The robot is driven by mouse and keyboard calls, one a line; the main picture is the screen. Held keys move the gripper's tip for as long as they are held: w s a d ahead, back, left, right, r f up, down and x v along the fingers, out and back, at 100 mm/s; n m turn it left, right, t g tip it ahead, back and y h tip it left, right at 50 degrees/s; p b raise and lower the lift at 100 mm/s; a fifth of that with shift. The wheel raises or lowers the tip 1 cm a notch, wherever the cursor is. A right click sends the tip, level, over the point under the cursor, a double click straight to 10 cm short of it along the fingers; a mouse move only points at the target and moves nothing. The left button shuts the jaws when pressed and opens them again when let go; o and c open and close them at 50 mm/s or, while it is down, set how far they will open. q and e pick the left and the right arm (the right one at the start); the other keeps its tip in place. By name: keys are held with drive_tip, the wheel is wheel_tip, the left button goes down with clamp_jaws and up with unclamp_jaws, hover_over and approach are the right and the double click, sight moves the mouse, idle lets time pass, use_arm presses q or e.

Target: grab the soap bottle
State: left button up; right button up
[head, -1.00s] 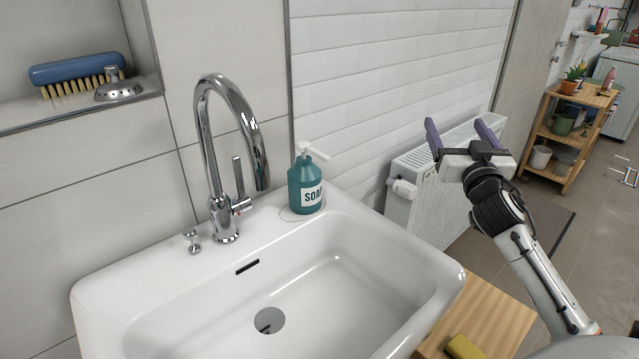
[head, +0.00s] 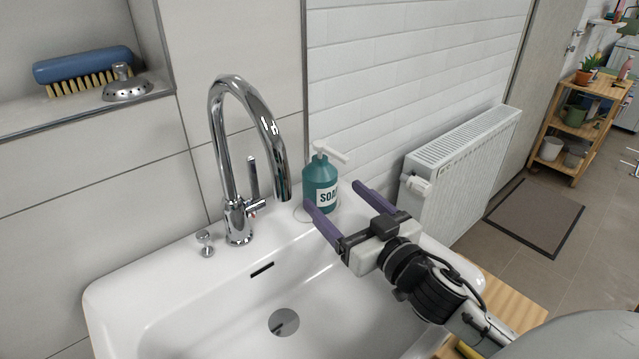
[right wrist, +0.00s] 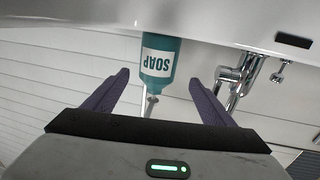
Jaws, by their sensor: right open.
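The teal soap bottle (head: 321,183) with a white pump top and a SOAP label stands upright on the back right corner of the sink. My right gripper (head: 340,194) is open, its two purple fingers pointing at the bottle from the front right. In the head view the left finger's tip overlaps the bottle's lower edge; I cannot tell if they touch. In the right wrist view the soap bottle (right wrist: 161,62) appears upside down, in line with the gap between the open fingers (right wrist: 160,85), beyond their tips. My left gripper is not in view.
The chrome faucet (head: 238,160) stands left of the bottle on the white sink (head: 180,290). A white radiator (head: 465,170) is on the wall to the right. A blue brush (head: 82,68) and a metal strainer (head: 128,85) lie in the wall niche.

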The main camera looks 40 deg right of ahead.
sight(329, 189)
drive_tip(key=w, duration=0.3)
drive_tip(key=w+d, duration=0.1)
drive_tip(key=w, duration=0.1)
drive_tip(key=shift+w+p, duration=0.3)
drive_tip(key=shift+w, duration=0.05)
drive_tip(key=shift+f, duration=0.1)
drive_tip(key=c, duration=1.4)
